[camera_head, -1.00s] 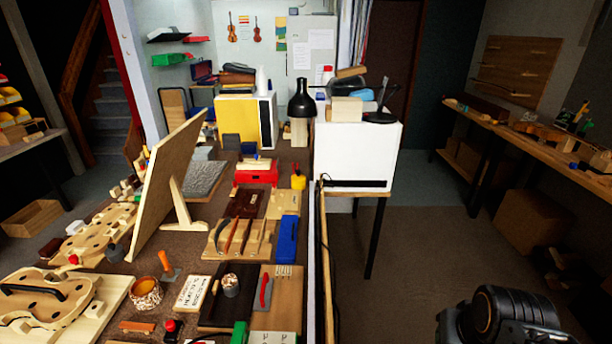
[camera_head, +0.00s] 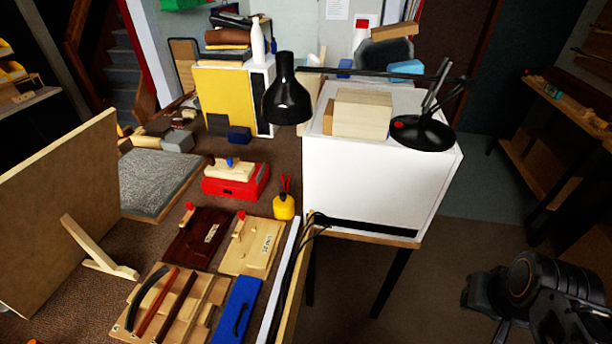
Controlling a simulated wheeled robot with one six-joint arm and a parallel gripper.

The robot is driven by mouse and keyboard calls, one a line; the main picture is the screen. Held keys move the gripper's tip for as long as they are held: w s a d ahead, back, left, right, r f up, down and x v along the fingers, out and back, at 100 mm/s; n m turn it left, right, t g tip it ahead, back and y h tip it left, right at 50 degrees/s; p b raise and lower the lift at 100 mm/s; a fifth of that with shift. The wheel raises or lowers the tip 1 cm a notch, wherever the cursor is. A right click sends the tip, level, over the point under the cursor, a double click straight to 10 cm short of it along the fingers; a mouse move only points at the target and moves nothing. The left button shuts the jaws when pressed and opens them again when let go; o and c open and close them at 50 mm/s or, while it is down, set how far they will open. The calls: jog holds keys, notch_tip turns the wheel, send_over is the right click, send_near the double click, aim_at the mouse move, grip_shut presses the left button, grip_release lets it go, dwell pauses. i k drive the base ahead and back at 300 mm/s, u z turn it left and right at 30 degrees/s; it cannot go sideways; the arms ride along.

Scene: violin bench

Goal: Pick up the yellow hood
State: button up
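A large upright yellow panel (camera_head: 222,98) forms the front of a white box at the back of the bench. A small yellow container (camera_head: 284,206) with red tips on top stands near the bench's right edge, beside a red box. Black, rounded parts of my arm show at the lower right, over the floor and well apart from both yellow things. I cannot make out gripper fingers among these dark parts, and nothing held is visible.
The red box (camera_head: 236,182), tool boards and a blue case (camera_head: 236,309) crowd the bench (camera_head: 150,237). A large leaning board (camera_head: 60,205) stands at left.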

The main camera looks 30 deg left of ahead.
aim_at(284, 204)
jog(key=i, duration=0.7)
jog(key=u, duration=3)
jog(key=i, duration=0.5)
jog(key=u, duration=0.05)
